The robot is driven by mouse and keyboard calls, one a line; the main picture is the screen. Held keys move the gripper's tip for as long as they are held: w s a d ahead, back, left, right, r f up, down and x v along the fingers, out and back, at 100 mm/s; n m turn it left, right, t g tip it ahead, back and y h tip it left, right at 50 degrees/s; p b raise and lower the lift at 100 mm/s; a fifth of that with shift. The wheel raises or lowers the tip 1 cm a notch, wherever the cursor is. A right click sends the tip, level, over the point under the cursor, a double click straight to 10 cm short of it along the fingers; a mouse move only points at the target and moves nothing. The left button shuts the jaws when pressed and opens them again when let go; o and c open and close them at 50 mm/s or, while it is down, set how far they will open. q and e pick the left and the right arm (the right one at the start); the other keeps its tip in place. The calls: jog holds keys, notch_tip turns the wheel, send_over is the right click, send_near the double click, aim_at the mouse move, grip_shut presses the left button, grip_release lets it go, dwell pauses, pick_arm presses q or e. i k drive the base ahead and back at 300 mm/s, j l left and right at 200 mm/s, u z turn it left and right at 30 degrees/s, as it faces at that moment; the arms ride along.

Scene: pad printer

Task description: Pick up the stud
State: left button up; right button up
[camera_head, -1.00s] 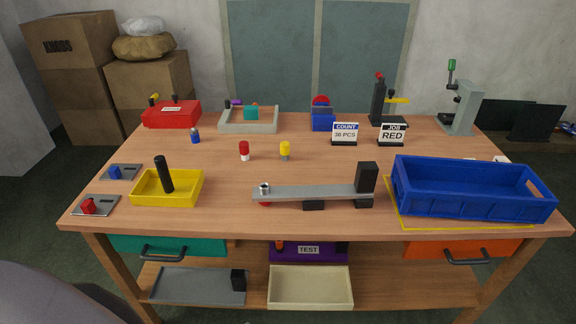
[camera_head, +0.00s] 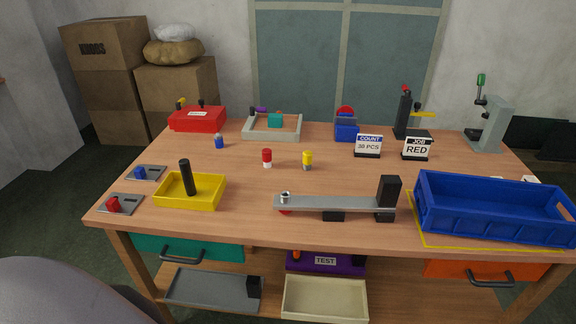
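A small silvery stud-like piece (camera_head: 285,197) stands at the left end of a grey bar (camera_head: 335,203) on the front middle of the table. A red part shows partly under that end of the bar. I cannot tell for sure that this piece is the stud. A black upright post (camera_head: 186,178) stands in a yellow tray (camera_head: 205,200) to the left. Neither of my grippers is in view.
A blue crate (camera_head: 490,216) sits at the table's right front, inside a yellow outline. A red and white piece (camera_head: 267,158) and a yellow piece (camera_head: 307,160) stand mid-table. Small plates with red and blue knobs lie at the left edge. The wooden tabletop (camera_head: 245,180) between them is clear.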

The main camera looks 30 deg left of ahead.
aim_at(266, 153)
jog(key=i+u, duration=0.45)
jog(key=i+l+u, duration=0.15)
jog(key=i+u, duration=0.25)
jog(key=j+z, duration=0.35)
jog(key=k+j+z, duration=0.3)
jog(key=j+z, duration=0.35)
jog(key=j, duration=0.15)
jog(key=k+j+z, duration=0.3)
jog(key=i, duration=0.1)
